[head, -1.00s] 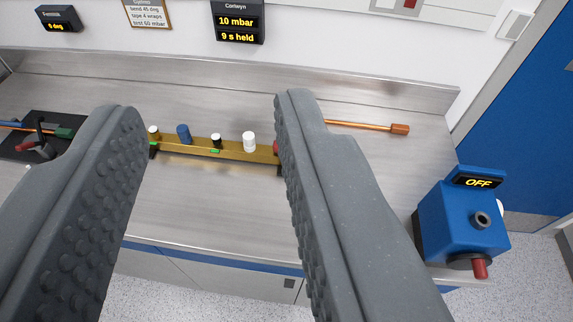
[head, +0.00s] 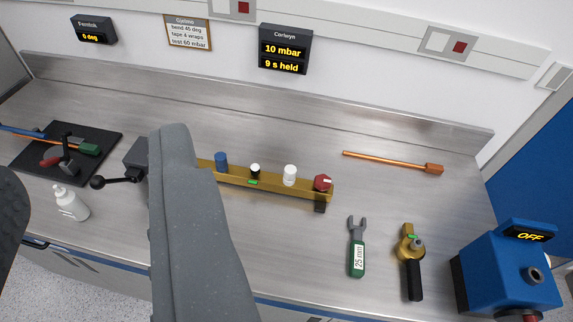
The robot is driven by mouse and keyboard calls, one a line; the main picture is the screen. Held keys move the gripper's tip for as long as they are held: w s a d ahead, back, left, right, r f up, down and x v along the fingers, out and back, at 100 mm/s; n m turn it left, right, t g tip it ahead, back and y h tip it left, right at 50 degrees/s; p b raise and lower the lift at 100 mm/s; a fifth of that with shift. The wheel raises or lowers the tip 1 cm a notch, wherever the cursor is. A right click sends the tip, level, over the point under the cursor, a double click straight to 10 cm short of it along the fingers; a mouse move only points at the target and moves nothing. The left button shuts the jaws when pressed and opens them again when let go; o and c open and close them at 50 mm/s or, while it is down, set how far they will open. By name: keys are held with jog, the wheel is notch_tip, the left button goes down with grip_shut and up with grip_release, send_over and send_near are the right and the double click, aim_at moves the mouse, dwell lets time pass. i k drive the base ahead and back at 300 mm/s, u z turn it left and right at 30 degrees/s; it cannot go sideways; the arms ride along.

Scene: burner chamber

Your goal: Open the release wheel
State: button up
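A brass manifold bar (head: 260,184) lies on the steel bench, with a row of fittings on it. At its right end is a red faceted wheel with a white mark (head: 322,183), which I take to be the release wheel. To its left stand a white knob (head: 290,175), a black-and-white knob (head: 255,171) and a blue knob (head: 221,161). My gripper (head: 90,155) is open and empty, its fingers wide apart at the left. The right finger hides the bar's left end. The red wheel is right of both fingers, apart from them.
A green-handled spanner (head: 357,255), a brass tool with black handle (head: 411,265) and a copper rod (head: 390,161) lie on the right. A blue box reading OFF (head: 510,275) stands at the right edge. A white bottle (head: 70,203) and black plate (head: 98,140) are left.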

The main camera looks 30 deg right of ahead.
aim_at(322, 183)
jog(key=u, duration=0.05)
jog(key=i, duration=0.85)
jog(key=z, duration=0.6)
